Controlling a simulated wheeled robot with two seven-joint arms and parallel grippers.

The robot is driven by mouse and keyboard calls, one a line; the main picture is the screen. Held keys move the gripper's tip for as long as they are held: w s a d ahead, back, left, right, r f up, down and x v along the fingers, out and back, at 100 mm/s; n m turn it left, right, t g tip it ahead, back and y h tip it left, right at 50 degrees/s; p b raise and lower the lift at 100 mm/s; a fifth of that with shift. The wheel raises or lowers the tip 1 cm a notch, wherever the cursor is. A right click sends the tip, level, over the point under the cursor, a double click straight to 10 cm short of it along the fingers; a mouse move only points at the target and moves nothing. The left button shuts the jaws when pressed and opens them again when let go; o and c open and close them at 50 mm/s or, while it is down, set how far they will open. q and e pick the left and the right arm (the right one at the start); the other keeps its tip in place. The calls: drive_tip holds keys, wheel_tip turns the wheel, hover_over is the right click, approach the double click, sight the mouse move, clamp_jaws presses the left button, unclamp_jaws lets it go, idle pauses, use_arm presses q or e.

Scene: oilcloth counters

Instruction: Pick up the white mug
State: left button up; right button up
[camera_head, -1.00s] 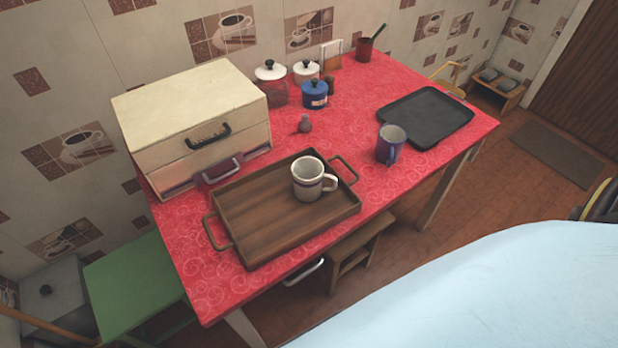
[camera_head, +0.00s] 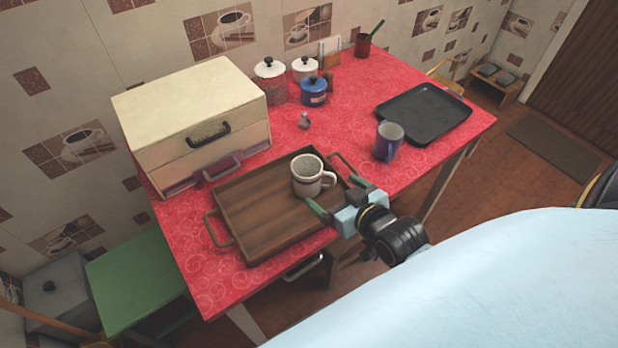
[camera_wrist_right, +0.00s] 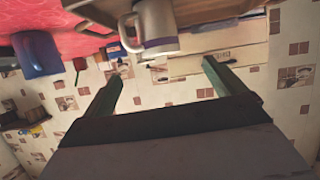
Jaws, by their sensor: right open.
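The white mug (camera_head: 308,177) stands upright on the right part of the brown wooden tray (camera_head: 258,213), its handle toward the right. My right gripper (camera_head: 329,184) is open, its green fingertips near the mug's right side in the head view. In the right wrist view the mug (camera_wrist_right: 155,27) shows at the top, and the open fingers (camera_wrist_right: 165,80) point up toward it with nothing between them. I cannot tell whether a finger touches the mug. My left gripper is not in view.
A blue mug (camera_head: 388,142) stands right of the tray, in front of a black tray (camera_head: 425,113). A cream drawer box (camera_head: 192,120) stands at the left. Jars (camera_head: 313,92) and a small shaker (camera_head: 304,121) stand behind. The red cloth (camera_head: 205,277) is bare at the front left.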

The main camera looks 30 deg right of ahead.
sight(314, 177)
drive_tip(key=b+x, duration=0.1)
drive_tip(key=x, duration=0.6)
drive_tip(key=shift+w+f, duration=0.1)
drive_tip(key=shift+w, duration=0.3)
drive_tip(key=shift+b+x, duration=0.65)
drive_tip(key=shift+x, duration=2)
drive_tip(key=shift+d, duration=0.15)
drive_tip(key=c, duration=1.2)
drive_tip(key=shift+c, duration=0.2)
drive_tip(key=shift+r, duration=0.25)
